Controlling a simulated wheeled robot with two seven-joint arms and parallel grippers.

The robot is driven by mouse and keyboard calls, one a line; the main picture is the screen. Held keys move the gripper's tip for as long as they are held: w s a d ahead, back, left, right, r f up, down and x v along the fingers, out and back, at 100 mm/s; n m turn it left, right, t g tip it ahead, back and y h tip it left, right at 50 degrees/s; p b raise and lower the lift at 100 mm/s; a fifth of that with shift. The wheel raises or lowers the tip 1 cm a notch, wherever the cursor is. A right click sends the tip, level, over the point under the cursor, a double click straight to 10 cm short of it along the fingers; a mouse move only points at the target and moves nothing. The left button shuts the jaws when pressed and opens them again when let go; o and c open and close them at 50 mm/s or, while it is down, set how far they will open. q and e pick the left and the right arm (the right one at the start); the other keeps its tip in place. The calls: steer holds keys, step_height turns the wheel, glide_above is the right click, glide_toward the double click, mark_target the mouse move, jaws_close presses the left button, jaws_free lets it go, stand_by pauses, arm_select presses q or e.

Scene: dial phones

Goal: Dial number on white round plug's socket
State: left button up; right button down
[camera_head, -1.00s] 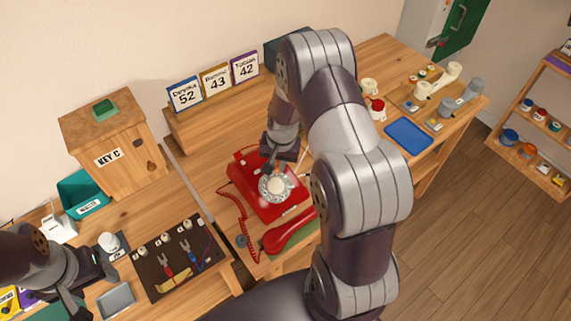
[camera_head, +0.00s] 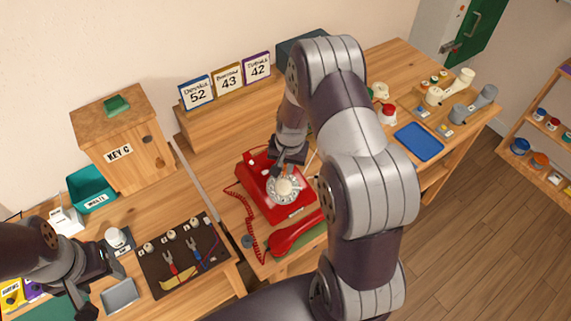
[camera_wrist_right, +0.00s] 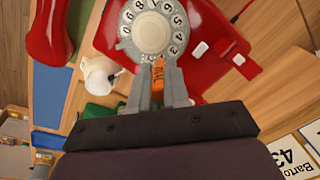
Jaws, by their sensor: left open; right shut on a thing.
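The red dial phone (camera_head: 262,198) stands on the wooden table, with its white rotary dial (camera_head: 285,188) facing up. My right gripper (camera_wrist_right: 160,92) is shut on a small orange piece (camera_wrist_right: 158,72), whose end is at the rim of the dial. In the wrist view, digits show round the dial (camera_wrist_right: 152,32). The red handset (camera_head: 294,233) lies off the phone. My left gripper (camera_head: 100,280) is open and empty at the lower left, near a white round object (camera_head: 115,237) on a grey plate; I cannot tell whether this is the plug. Name cards read 52 (camera_head: 197,93), 43 (camera_head: 229,77) and 42 (camera_head: 257,67).
A dark mat (camera_head: 182,262) holds red and blue pliers and several pale round pieces. A wooden KEY C box (camera_head: 120,150) and a teal bin (camera_head: 90,187) stand at the left. A blue tray (camera_head: 419,141) and several cups are on the right. My right arm covers part of the table.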

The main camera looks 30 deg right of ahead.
steer(key=shift+w+f, duration=0.2)
steer(key=shift+f, duration=0.25)
stand_by(0.3)
stand_by(0.3)
steer(key=shift+s+d+f+b, duration=0.15)
steer(key=shift+s+d+b, duration=0.2)
steer(key=shift+d, duration=0.15)
steer(key=shift+s+d+f, duration=0.25)
steer(key=shift+s+d, duration=0.1)
steer(key=shift+s, duration=0.1)
